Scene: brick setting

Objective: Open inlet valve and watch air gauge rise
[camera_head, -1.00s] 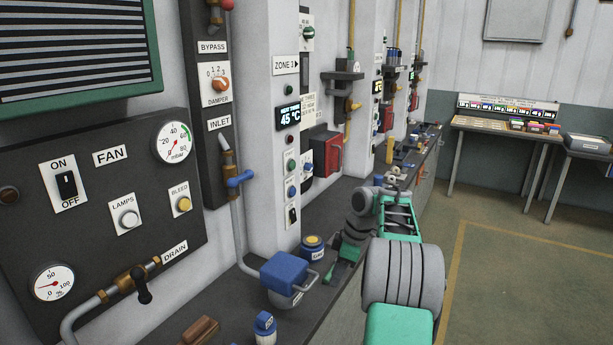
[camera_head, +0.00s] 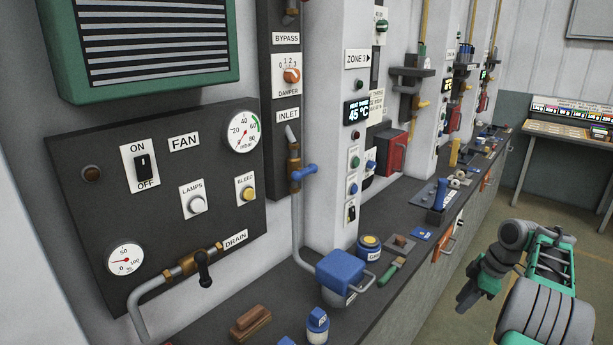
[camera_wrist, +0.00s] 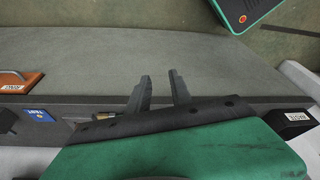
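The inlet valve (camera_head: 294,167) is a brass body on a vertical grey pipe below the INLET label (camera_head: 288,115). A second gauge (camera_head: 124,260) marked to 100 sits at lower left. My gripper (camera_head: 464,301) hangs right of the bench, well away from the valve. In the wrist view its two dark fingers (camera_wrist: 160,82) stand apart with nothing between them.
A black DRAIN lever (camera_head: 204,268) and DAMPER knob (camera_head: 291,76) are near the valve. On the bench (camera_head: 405,285), a blue box-shaped item (camera_head: 340,270), a jar (camera_head: 369,247) and a blue-capped bottle (camera_head: 317,325) stand below it. Open floor lies right of the bench.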

